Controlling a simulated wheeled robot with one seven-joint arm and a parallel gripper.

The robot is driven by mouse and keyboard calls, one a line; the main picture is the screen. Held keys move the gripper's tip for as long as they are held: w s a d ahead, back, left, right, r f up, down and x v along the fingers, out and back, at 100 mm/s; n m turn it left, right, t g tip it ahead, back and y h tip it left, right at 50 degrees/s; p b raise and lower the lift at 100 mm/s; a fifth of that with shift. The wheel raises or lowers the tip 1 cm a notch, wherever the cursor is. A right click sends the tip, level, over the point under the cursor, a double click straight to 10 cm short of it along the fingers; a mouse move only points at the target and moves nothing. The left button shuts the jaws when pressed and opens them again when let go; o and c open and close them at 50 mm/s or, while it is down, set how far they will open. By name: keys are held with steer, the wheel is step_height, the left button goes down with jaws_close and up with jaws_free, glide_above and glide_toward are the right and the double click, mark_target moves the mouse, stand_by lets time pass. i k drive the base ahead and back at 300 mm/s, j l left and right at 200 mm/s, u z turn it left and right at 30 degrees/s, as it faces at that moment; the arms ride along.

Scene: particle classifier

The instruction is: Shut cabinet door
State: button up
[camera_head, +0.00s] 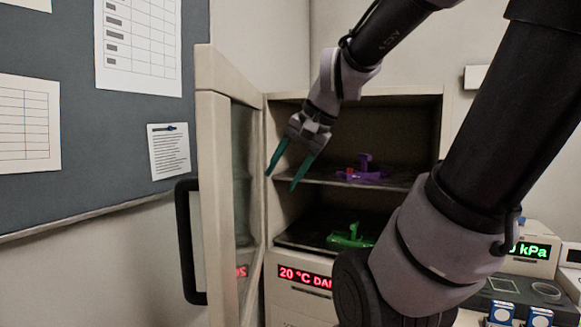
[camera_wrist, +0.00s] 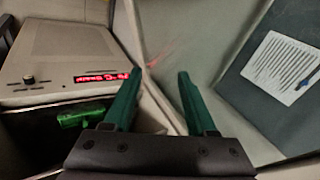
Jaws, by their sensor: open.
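The cabinet door (camera_head: 212,200) stands wide open on the left, with a glass pane and a black handle (camera_head: 190,240) on its outer side. The cabinet (camera_head: 278,215) is open, with a purple object (camera_head: 366,172) on the upper shelf and a green object (camera_head: 350,236) on the lower one. My gripper (camera_head: 281,179) is open and empty, in front of the cabinet opening, to the right of the door. In the wrist view my gripper's green fingers (camera_wrist: 156,88) point towards the door's hinge side. The green object (camera_wrist: 82,115) shows at left there.
A notice board (camera_head: 70,110) with papers hangs on the wall behind the door. A red display (camera_head: 305,277) sits below the cabinet opening. Instruments, one with a green kPa display (camera_head: 530,250), and small blue-and-white items (camera_head: 502,313) stand at right. My arm hides part of the cabinet's right side.

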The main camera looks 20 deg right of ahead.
mark_target(218, 84)
steer(key=l+z, duration=0.4)
steer(key=j+z, duration=0.2)
steer(key=z, duration=0.15)
steer(key=j+z, duration=0.2)
steer(key=z, duration=0.15)
steer(key=k+l+u, duration=0.15)
steer(key=k+u, duration=0.15)
steer(key=k, duration=0.15)
steer(key=k+u, duration=0.3)
steer(key=k, duration=0.2)
steer(key=i+j+u, duration=0.1)
steer(key=i+j, duration=0.15)
